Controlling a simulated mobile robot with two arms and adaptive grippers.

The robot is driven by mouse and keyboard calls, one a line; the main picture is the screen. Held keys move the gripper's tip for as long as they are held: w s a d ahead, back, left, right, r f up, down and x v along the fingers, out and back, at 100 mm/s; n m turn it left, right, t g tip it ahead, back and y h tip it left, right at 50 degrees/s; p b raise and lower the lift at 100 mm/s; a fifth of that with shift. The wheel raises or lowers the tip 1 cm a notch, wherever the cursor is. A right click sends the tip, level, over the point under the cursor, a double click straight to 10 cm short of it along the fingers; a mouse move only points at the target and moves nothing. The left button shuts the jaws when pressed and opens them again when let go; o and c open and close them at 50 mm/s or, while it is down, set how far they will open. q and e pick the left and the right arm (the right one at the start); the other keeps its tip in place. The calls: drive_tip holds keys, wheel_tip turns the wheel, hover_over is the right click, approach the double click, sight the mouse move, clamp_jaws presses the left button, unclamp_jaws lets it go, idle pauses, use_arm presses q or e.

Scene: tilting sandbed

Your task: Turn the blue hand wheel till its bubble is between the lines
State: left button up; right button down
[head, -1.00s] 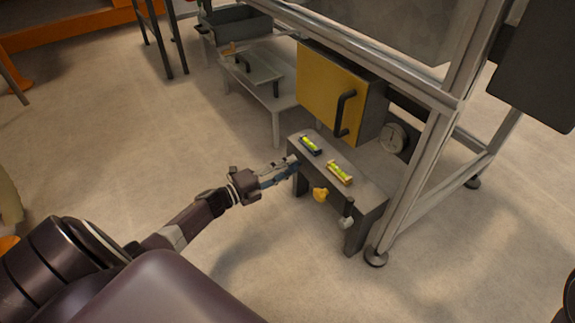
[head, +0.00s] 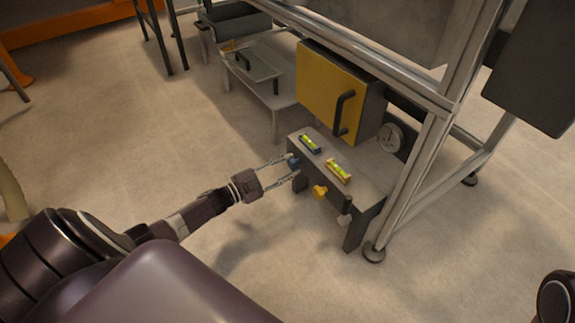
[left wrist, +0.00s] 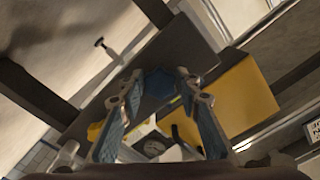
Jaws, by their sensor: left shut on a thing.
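The blue hand wheel (head: 294,161) is on the left end of the front of a grey bench-like stand (head: 368,190). My left gripper (head: 282,168) reaches it from the left, with one finger on either side, shut on it. In the left wrist view the wheel (left wrist: 158,83) shows as a blue faceted knob between the fingertips of the gripper (left wrist: 160,84). A blue-framed level (head: 310,144) with a yellow-green vial lies on the stand's top above the wheel. Its bubble is too small to place against the lines. My right gripper is out of view.
A yellow-framed level (head: 339,171) lies right of the blue one, with a yellow knob (head: 320,192) below and a grey knob (head: 344,219) farther right. Floor in front is clear.

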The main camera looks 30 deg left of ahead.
use_arm(q)
drive_tip(key=shift+f+n, duration=0.1)
drive_tip(key=shift+n, duration=0.8)
drive_tip(key=o, duration=1.1)
drive_tip(key=v, duration=1.2)
